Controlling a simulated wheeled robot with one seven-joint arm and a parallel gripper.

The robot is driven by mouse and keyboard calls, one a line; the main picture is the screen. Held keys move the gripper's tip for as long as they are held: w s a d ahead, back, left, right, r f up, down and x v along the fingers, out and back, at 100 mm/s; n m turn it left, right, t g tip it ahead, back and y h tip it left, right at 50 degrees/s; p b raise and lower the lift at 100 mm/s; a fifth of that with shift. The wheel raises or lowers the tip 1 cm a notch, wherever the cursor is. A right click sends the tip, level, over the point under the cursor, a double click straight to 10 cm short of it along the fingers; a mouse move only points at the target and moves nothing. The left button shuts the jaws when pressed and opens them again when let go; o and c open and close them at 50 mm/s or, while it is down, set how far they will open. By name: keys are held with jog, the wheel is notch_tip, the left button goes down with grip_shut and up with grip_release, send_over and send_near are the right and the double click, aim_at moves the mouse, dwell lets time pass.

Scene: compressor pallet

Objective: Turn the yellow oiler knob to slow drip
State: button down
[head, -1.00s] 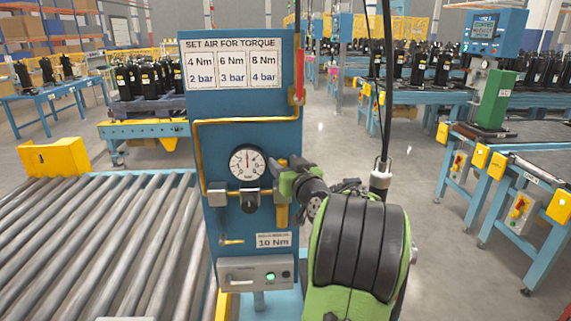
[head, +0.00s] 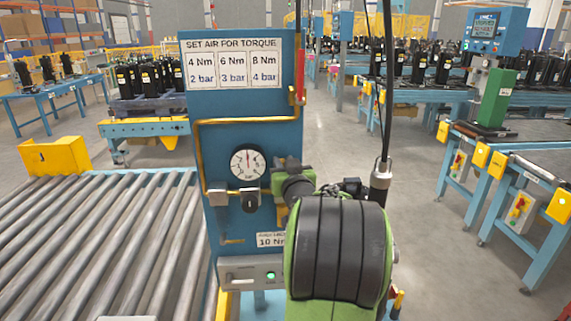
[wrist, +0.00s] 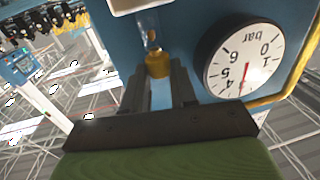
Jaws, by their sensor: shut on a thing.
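The yellow oiler knob (wrist: 157,65) sits below a clear glass piece (wrist: 150,30) on the blue panel. The wrist view looks inverted, as the gauge digits are upside down. My gripper (wrist: 158,76) has one finger on each side of the knob and is shut on it. In the head view my gripper (head: 279,168) is at the panel's right side, right of the gauge, and the knob is hidden there. The knob's setting cannot be read.
The pressure gauge (head: 248,164) is close beside my gripper. The blue panel (head: 225,108) carries a torque sign (head: 233,66), a black regulator knob (head: 250,200) and a yellow pipe (head: 245,121). A roller conveyor (head: 100,240) lies left. The floor (head: 425,190) to the right is clear.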

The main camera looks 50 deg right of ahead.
jog(key=m+g+h, duration=0.1)
jog(key=m+g+h+b, duration=0.1)
jog(key=g, duration=0.1)
jog(key=w+m+g+h+b, duration=0.1)
jog(key=m+g+h, duration=0.1)
jog(key=shift+a+f, duration=0.15)
jog(key=shift+a, duration=0.25)
jog(key=shift+m+g+h+b, duration=0.4)
jog(key=shift+m+g+b, duration=0.25)
jog(key=shift+b, duration=0.25)
jog(key=shift+g, duration=0.35)
jog(key=c, duration=0.9)
grip_release()
jog(key=shift+s+r, duration=0.15)
jog(key=shift+r, duration=0.05)
